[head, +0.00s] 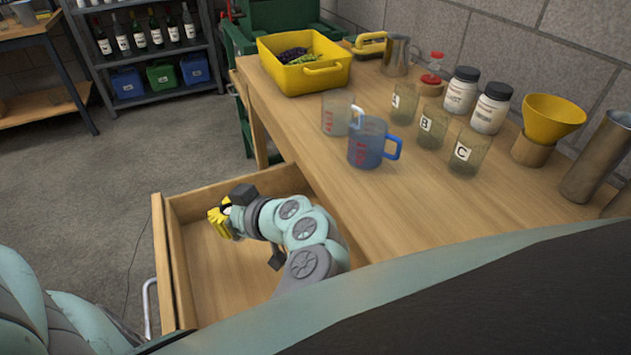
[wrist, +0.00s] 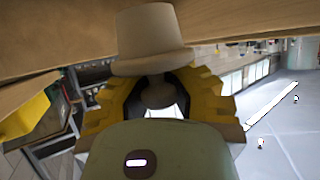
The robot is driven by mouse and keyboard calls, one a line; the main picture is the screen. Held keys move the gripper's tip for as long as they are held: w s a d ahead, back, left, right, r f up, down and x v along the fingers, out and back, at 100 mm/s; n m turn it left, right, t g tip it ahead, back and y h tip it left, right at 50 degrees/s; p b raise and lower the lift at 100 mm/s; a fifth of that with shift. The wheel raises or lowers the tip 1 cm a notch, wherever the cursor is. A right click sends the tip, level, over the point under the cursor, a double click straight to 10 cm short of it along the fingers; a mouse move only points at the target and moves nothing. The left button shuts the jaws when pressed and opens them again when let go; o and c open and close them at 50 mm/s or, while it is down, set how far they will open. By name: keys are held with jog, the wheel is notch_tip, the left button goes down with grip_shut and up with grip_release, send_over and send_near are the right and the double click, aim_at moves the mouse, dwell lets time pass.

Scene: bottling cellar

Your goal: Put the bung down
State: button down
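The bung (wrist: 155,35) is a beige-grey tapered stopper with a wide rim and a small knob. It fills the top middle of the wrist view, with its knob between the yellow fingers. My gripper (wrist: 158,92) appears shut on it by the knob. In the head view my gripper (head: 221,214) is over the open wooden drawer (head: 162,262), towards its far left part. The bung is mostly hidden there by the fingers. I cannot tell whether it touches the drawer.
The workbench (head: 440,205) beside the drawer holds a yellow tub (head: 278,72), a blue measuring jug (head: 368,145), a clear jug (head: 337,113), lettered glass jars (head: 432,127) and a yellow funnel (head: 553,118). The visible drawer floor looks bare. A bottle shelf (head: 150,55) stands at the back left.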

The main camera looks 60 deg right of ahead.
jog(key=shift+f+b, duration=0.35)
jog(key=shift+f, duration=2.55)
jog(key=shift+f, duration=0.2)
jog(key=c, duration=1.1)
grip_release()
jog(key=shift+c, duration=0.2)
jog(key=shift+r, duration=0.15)
jog(key=shift+r, duration=0.2)
jog(key=v, duration=1.2)
jog(key=shift+f, duration=0.1)
